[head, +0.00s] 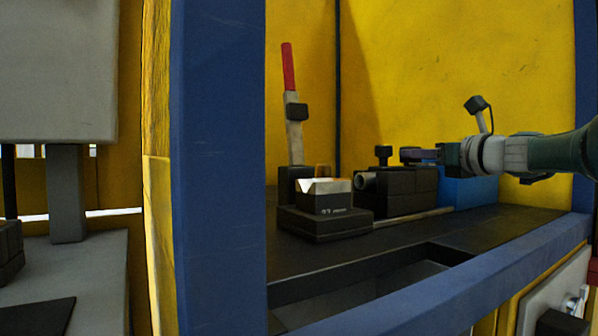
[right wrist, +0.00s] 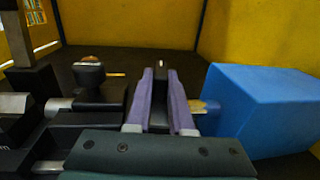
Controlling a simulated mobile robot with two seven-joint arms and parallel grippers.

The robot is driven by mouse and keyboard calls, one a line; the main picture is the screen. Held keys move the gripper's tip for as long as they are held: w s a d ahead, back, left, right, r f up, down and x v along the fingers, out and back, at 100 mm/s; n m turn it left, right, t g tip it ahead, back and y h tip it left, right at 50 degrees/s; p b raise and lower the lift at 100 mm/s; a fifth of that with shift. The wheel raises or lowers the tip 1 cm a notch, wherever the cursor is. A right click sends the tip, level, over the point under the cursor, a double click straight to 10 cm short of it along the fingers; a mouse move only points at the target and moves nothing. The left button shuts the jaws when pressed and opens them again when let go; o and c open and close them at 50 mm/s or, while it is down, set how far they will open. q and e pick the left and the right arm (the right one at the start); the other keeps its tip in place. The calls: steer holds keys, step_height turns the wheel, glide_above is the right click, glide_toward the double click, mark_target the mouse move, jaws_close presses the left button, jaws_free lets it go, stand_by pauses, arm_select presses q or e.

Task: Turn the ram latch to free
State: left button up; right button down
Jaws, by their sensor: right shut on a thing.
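My right gripper (head: 408,155) reaches in from the right over the black ram block (head: 410,190). In the right wrist view its two purple-padded fingers (right wrist: 160,82) are closed on a narrow black upright piece (right wrist: 159,112), which appears to be the ram latch. The fingers hide most of it, so I cannot tell its angle. A black knob (head: 383,152) stands on the block just left of the fingertips, apart from them; it also shows in the right wrist view (right wrist: 88,75). A grey metal rod end (head: 366,180) faces the bending die (head: 325,200). My left gripper is not in view.
A lever with a red grip (head: 288,68) stands upright at the left of the bender. A blue box (head: 470,190) sits right behind the ram block. A blue frame post (head: 218,170) and front rail (head: 450,275) border the dark bench (head: 480,228). Yellow walls close the back.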

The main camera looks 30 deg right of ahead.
steer(key=shift+r, duration=0.2)
stand_by(0.3)
steer(key=c, duration=0.8)
jaws_free()
steer(key=shift+f, duration=0.1)
steer(key=s+p, duration=0.1)
steer(key=p, duration=0.3)
steer(key=s+r+p, duration=0.1)
steer(key=p, duration=0.4)
steer(key=shift+s, duration=0.25)
steer(key=s+f+p, duration=0.1)
steer(key=s+p, duration=0.6)
steer(key=p, duration=0.3)
steer(key=shift+s, duration=0.2)
steer(key=shift+a, duration=0.1)
